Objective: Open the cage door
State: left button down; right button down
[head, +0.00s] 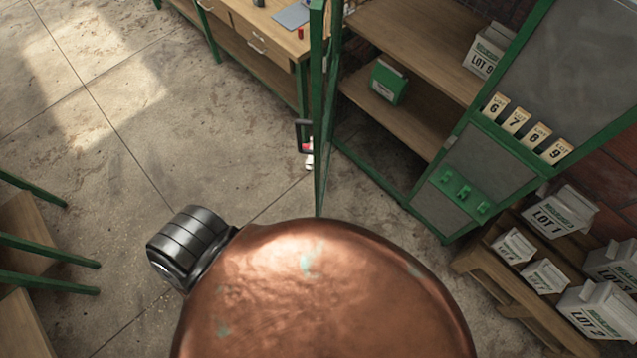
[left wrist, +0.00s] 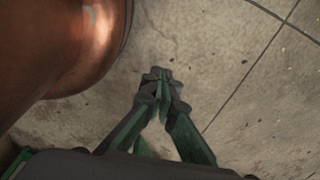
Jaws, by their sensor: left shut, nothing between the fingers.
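The cage door (head: 321,110) is a tall green-framed panel, seen almost edge-on in the head view. It appears to stand swung out from the green cage frame (head: 372,182), with wooden shelves visible to its right. A dark handle (head: 303,136) sticks out on the door's left side. My left gripper (left wrist: 158,76) shows in the left wrist view, shut and empty above bare floor. It touches nothing that I can see. The door is not visible in that view. My right gripper is not in view.
A wooden workbench (head: 262,35) stands at the top. A green box (head: 388,82) is on a cage shelf. A grey-green board (head: 580,70) with number tags is at right, above a low rack (head: 500,285) with white lot boxes.

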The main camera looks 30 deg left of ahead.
aim_at(320, 65)
jog(key=k, duration=0.2)
jog(key=u, duration=1.35)
jog(key=i, duration=0.5)
jog(key=z, duration=0.05)
